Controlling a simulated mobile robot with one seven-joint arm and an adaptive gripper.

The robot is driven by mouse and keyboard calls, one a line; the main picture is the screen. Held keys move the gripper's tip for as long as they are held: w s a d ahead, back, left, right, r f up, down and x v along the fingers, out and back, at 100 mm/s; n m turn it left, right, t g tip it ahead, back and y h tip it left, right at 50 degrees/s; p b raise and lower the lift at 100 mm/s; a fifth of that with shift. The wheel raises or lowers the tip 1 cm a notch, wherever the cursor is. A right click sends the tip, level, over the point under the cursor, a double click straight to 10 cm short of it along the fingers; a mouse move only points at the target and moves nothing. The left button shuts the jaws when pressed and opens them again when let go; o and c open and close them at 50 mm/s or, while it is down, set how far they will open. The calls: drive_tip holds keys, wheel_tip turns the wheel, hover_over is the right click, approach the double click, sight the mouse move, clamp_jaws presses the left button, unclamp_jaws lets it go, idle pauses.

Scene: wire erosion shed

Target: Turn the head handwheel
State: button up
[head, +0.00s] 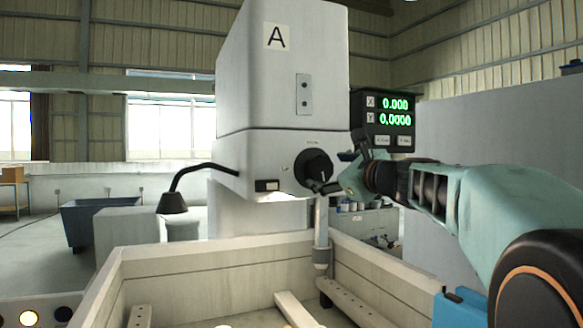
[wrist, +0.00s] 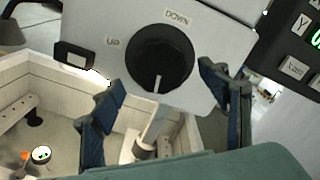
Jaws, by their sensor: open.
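The head handwheel (head: 313,166) is a round black knob on the front of the white machine head (head: 283,75) marked A. In the wrist view the knob (wrist: 160,58) sits between the labels UP and DOWN, with a pale pointer line toward its lower edge. My gripper (head: 340,185) is close to the knob, at its lower right in the head view. In the wrist view my gripper (wrist: 160,85) is open, one finger on each side below the knob, with nothing between them. I cannot tell whether a fingertip touches the knob.
A display (head: 388,118) reading 0.000 and 0.0000 stands right of the head. A black bent lamp (head: 173,200) reaches out at the left. Below is a pale open-topped tank (head: 190,255) with rails inside. A dark blue bin (head: 85,225) stands on the floor at the left.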

sight(322, 170)
drive_tip(key=shift+p+x, duration=0.4)
drive_tip(key=shift+x, duration=1.75)
drive_tip(key=c, duration=1.2)
drive_tip(key=shift+o, duration=0.2)
